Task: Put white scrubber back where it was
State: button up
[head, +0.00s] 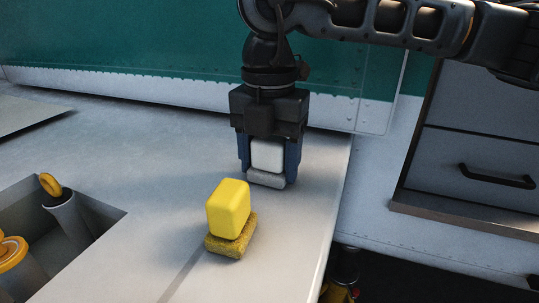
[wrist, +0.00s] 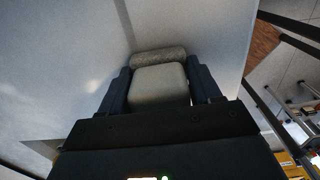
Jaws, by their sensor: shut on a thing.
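The white scrubber (head: 267,156) is between the fingers of my gripper (head: 269,172) in the head view. It has a white block on top and a grey pad at its lower end. It is upright, at or just above the light grey worktop (head: 150,150); I cannot tell whether it touches. My gripper points down and is shut on it. In the wrist view the scrubber (wrist: 160,84) also sits between the two dark fingers of my gripper (wrist: 160,82).
A yellow scrubber (head: 229,208) stands in front and to the left of my gripper. A recessed bin (head: 100,214) with yellow-topped cylinders is at the left. A green and white wall (head: 150,60) runs behind. The worktop's right edge is close by, with a drawer cabinet (head: 470,150) beyond.

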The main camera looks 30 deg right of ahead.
jog(key=shift+f, duration=0.15)
jog(key=o, duration=0.9)
jog(key=shift+r, duration=0.35)
notch_tip(320, 180, up, 12)
jog(key=shift+f+b, duration=0.15)
jog(key=shift+b, duration=1.05)
